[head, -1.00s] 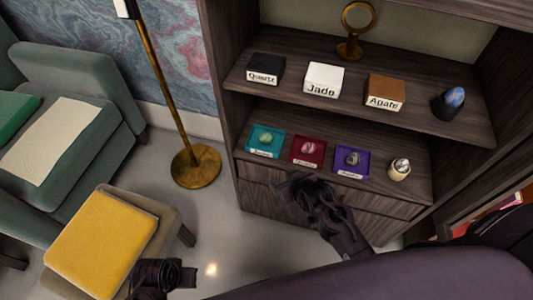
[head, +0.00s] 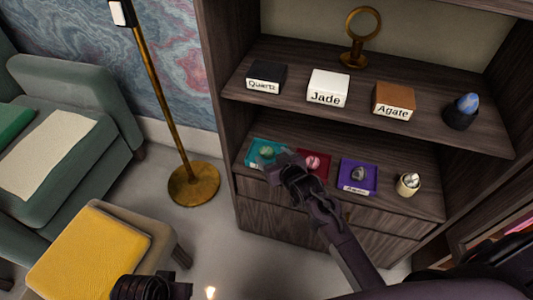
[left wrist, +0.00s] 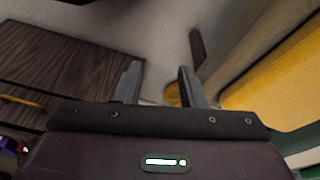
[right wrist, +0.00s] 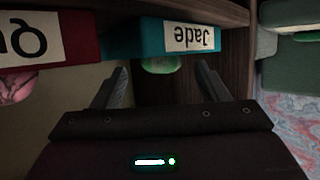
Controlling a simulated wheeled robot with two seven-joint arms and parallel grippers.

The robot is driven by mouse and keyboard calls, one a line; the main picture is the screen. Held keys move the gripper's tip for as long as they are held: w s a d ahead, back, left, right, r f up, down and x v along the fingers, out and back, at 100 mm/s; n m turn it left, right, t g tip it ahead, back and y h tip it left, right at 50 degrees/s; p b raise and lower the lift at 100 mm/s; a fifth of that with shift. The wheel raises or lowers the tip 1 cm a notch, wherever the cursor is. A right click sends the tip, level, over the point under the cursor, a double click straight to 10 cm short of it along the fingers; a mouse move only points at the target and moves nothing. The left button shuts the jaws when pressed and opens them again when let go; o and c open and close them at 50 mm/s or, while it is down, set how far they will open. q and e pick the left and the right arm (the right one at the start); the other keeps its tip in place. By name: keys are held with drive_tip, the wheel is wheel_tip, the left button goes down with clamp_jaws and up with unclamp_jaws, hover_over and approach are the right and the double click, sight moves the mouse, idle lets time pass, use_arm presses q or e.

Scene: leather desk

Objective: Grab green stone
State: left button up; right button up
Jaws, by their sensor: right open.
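The green stone (head: 267,152) sits in a teal tray (head: 252,160) at the left end of the lower shelf. In the right wrist view the picture is upside down. There the green stone (right wrist: 161,65) shows partly, beyond the "Jade" label of the teal tray (right wrist: 150,38). My right gripper (head: 280,165) is at the front edge of the teal tray. Its fingers are apart and empty, with the stone ahead between them. My left gripper (left wrist: 158,85) is open and empty, low over the floor away from the shelf.
A red tray (head: 325,174) with a pink stone is just right of the teal one, partly behind my right gripper. A purple tray (head: 370,188) with a grey stone and a small pale holder (head: 408,184) stand farther right. The upper shelf (head: 300,103) hangs above.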

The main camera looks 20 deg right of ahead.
sight(269, 153)
drive_tip(key=x, duration=0.3)
drive_tip(key=shift+w+a+f+b, duration=0.15)
drive_tip(key=shift+f+b, duration=0.05)
drive_tip(key=shift+b, duration=0.1)
drive_tip(key=shift+c, duration=0.3)
drive_tip(key=c, duration=1)
drive_tip(key=shift+r, duration=0.15)
